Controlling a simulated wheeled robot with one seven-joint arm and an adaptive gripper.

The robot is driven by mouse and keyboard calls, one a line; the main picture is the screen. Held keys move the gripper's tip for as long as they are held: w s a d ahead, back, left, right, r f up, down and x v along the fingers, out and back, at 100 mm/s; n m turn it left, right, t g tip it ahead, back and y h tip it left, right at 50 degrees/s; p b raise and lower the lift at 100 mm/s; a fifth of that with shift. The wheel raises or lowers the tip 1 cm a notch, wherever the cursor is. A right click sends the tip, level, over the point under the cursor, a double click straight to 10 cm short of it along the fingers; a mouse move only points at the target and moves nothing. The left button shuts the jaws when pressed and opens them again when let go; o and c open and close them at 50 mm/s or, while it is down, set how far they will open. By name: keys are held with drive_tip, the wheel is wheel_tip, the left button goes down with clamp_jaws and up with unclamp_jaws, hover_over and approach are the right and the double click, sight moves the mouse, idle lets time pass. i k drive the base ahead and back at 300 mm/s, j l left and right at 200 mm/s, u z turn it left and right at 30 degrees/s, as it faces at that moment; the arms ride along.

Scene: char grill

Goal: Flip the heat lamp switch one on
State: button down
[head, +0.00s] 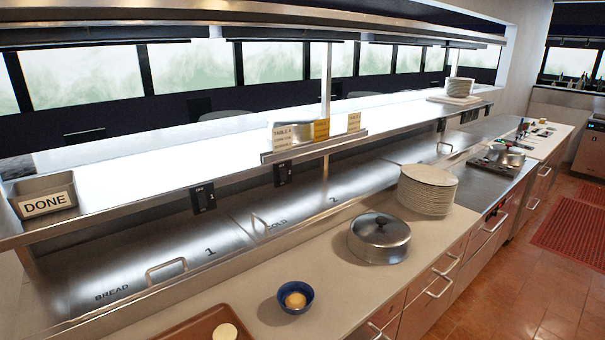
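A black switch plate (203,198) is on the front edge of the steel pass shelf, at the left, above the lid marked 1. A second black switch plate (283,172) is farther right along the same edge. Several smaller dark plates (463,117) are at the far right end. The lever positions are too small to tell, so I cannot see which switches are on or off. Long heat lamp fixtures (110,41) hang above the shelf, and the shelf top looks brightly lit. My gripper is not in view.
Below the shelf are steel lids with handles, including the bread lid (130,268). A DONE bin (43,185) is at left. The floor at right is open.

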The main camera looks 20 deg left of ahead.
sight(202, 200)
drive_tip(key=u, duration=1.55)
